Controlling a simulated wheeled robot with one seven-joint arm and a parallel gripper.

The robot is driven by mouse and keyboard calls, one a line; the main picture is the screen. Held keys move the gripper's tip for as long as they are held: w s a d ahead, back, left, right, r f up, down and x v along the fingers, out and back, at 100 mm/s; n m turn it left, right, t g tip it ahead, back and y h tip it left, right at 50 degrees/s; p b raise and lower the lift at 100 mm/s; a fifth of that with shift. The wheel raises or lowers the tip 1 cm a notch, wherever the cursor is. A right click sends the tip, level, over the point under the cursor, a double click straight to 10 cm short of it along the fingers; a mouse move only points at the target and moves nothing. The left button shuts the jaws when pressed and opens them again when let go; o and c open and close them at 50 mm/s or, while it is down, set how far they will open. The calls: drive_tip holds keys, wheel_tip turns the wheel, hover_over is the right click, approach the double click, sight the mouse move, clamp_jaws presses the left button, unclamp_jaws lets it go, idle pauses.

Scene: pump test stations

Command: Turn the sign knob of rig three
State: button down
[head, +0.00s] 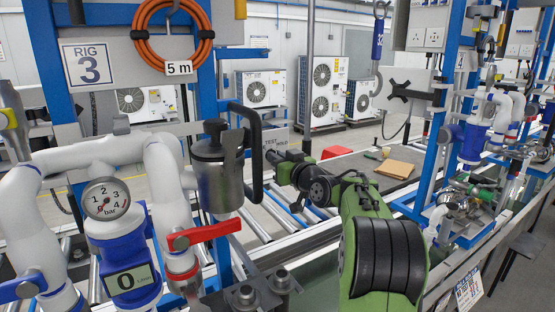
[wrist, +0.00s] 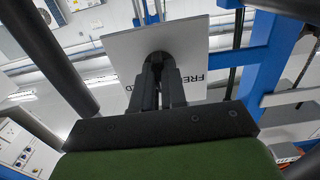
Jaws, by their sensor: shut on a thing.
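The rig three plate (head: 88,66) hangs at the upper left in the head view. In the wrist view a light sign panel (wrist: 120,45) shows upside-down, partly hidden letters. A dark round knob (wrist: 158,58) sits at its middle. My gripper (wrist: 158,75) is shut on this knob, its two black fingers closed around it. The fingertips hide part of the knob, and its turn angle is hard to tell.
A metal canister with a black handle (head: 216,170) stands close left of my arm. A red-handled valve (head: 204,233), a pressure gauge (head: 107,199) and white pipes fill the left front. A roller conveyor (head: 318,232) runs below. Blue frame posts (wrist: 262,55) stand right of the sign.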

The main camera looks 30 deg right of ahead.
drive_tip(key=c, duration=1.2)
unclamp_jaws()
drive_tip(key=s+b, duration=0.1)
drive_tip(key=s, duration=0.4)
drive_tip(key=s+b, duration=0.1)
drive_tip(key=s, duration=0.4)
drive_tip(key=s+a+b, duration=0.1)
drive_tip(key=s, duration=0.4)
drive_tip(key=shift+s, duration=0.4)
